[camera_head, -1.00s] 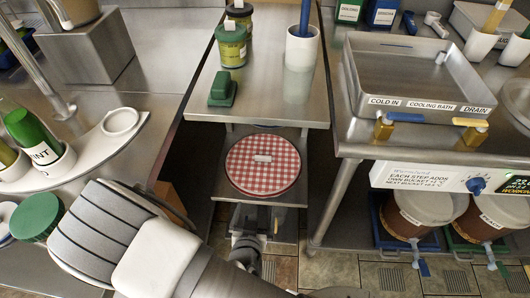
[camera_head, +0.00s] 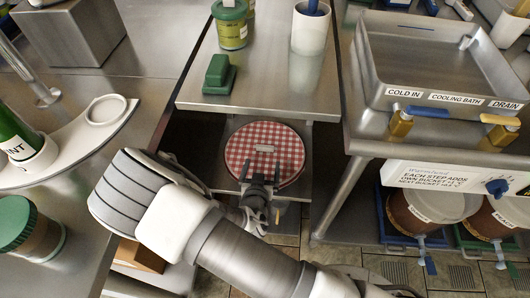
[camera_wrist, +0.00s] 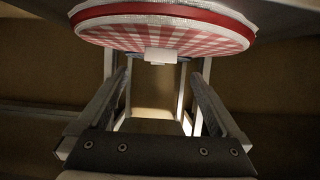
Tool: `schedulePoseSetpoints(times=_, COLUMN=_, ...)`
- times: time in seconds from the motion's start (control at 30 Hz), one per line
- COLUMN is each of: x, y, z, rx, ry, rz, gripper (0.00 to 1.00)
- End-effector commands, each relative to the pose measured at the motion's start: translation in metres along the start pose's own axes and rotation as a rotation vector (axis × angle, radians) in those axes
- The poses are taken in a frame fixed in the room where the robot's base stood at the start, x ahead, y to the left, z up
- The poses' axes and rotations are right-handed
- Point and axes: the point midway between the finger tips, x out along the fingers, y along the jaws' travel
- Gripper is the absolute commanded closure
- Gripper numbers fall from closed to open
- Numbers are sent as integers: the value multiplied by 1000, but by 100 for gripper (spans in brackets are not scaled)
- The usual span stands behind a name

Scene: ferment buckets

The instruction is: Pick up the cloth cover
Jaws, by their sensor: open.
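The cloth cover (camera_head: 284,142) is a round red-and-white checked disc with a small pale tab (camera_head: 265,149) on it. It lies on the low shelf under the steel cart top in the head view. In the wrist view the cover (camera_wrist: 205,40) fills the top, with its tab hanging toward the space between the fingers. My gripper (camera_head: 261,182) is at the cover's near edge in the head view. In the wrist view my gripper (camera_wrist: 155,100) is open, with nothing between its fingers. What lies under the cover is hidden.
The steel cart top (camera_head: 255,85) overhangs the shelf and carries a green block (camera_head: 218,75), a jar (camera_head: 230,25) and a white cup (camera_head: 310,30). The cooling bath bench (camera_head: 430,70) stands at right, with buckets (camera_head: 430,207) below. A counter (camera_head: 85,85) is at left.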

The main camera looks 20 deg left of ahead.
Motion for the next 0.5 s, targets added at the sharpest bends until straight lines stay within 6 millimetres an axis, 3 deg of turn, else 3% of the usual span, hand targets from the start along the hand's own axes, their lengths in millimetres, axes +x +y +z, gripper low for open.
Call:
schedulePoseSetpoints(times=0.1, x=19, y=0, z=2, rx=1, ry=1, rz=1, gripper=0)
schedulePoseSetpoints(times=0.33, x=34, y=0, z=0, rx=1, ry=1, rz=0, gripper=0)
schedulePoseSetpoints(times=0.5, x=60, y=-1, z=-4, rx=1, ry=2, rz=1, gripper=0)
